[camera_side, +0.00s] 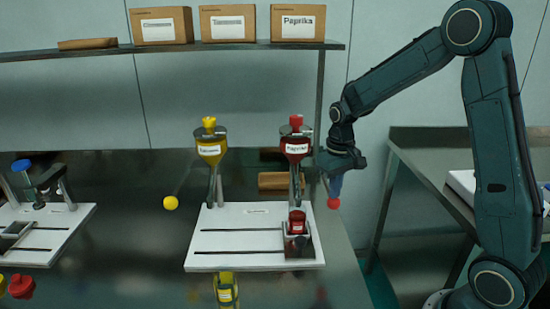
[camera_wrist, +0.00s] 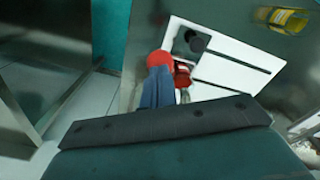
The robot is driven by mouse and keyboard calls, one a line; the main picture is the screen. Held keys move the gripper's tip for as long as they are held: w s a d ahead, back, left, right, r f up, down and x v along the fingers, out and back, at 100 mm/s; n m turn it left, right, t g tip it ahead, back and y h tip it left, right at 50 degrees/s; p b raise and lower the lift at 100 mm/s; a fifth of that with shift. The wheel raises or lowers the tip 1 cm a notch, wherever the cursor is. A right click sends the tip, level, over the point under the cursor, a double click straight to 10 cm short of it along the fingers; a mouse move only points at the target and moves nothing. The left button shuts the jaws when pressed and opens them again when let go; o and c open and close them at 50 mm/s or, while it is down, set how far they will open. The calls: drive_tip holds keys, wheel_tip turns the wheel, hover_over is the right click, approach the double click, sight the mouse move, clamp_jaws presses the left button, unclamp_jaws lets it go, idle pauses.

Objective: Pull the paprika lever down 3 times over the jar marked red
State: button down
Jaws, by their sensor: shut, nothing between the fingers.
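The paprika dispenser (camera_side: 296,148) is a red hopper labelled Paprika on a metal post at the back right of a white board. Its lever ends in a red ball (camera_side: 333,203), out to the right and low; the ball also shows in the wrist view (camera_wrist: 161,59). My gripper (camera_side: 335,190) has its blue fingers shut, pointing down with the tips at the red ball. I cannot tell whether they touch. A small red jar (camera_side: 297,217) sits in a dark holder below the hopper. In the wrist view my fingers (camera_wrist: 157,72) partly hide the red parts behind.
A yellow dispenser (camera_side: 210,150) with a yellow lever ball (camera_side: 171,203) stands to the left. The white board (camera_side: 215,257) has two dark slots. A yellow jar (camera_side: 226,290) lies in front. Another white station (camera_side: 60,230) is at far left. A shelf (camera_side: 100,52) holds labelled boxes.

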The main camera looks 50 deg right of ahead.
drive_tip(key=shift+r, duration=3)
drive_tip(key=shift+s+a+r, duration=0.15)
drive_tip(key=shift+a+r, duration=0.05)
drive_tip(key=s+a+r+n+t, duration=0.1)
drive_tip(key=s+a+r, duration=0.3)
drive_tip(key=s, duration=0.6)
drive_tip(key=s+a+r+n+t, duration=0.2)
drive_tip(key=s+a+r+t, duration=0.2)
drive_tip(key=s+a, duration=0.3)
drive_tip(key=shift+s+a+r+t, duration=0.15)
drive_tip(key=shift+s+a+t, duration=0.15)
drive_tip(key=shift+s, duration=1.2)
